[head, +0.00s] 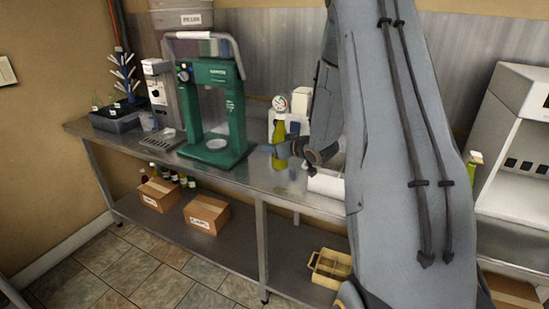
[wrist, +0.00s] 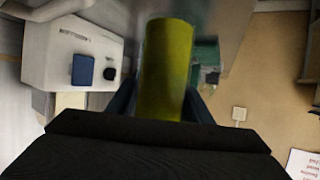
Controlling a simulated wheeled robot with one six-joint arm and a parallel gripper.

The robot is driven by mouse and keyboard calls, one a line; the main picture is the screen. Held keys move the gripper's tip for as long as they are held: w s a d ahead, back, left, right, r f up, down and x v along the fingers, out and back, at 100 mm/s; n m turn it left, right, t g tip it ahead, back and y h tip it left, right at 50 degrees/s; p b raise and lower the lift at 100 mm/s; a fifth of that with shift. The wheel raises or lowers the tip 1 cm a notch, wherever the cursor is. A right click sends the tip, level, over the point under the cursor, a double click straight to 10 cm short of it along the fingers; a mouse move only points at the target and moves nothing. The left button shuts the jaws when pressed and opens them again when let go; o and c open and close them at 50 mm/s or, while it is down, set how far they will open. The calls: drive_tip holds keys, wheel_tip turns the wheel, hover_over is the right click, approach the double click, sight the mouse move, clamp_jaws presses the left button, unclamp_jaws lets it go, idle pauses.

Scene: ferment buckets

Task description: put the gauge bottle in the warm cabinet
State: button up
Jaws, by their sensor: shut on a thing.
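The gauge bottle (head: 279,132) is yellow-green with a round dial gauge on top, and it stands roughly upright over the steel counter in the head view. My gripper (head: 283,152) is shut around its lower body. In the wrist view the bottle's yellow-green side (wrist: 166,65) fills the space between the fingers of my gripper (wrist: 163,105). I cannot tell whether its base touches the counter. A white cabinet (head: 513,95) with an open-looking front stands at the far right, partly cut off; no readable label shows that it is the warm cabinet.
A green machine (head: 215,110) and a grey dispenser (head: 160,95) stand left on the steel counter (head: 255,180). Another green bottle (head: 473,165) is beside the white cabinet. Cardboard boxes (head: 207,213) and a yellow caddy (head: 330,266) are on the lower shelf. My arm hides much of the right side.

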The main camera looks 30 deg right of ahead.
sight(280, 133)
wheel_tip(280, 133, up, 6)
drive_tip(key=shift+r+p, duration=0.15)
drive_tip(key=shift+p, duration=0.2)
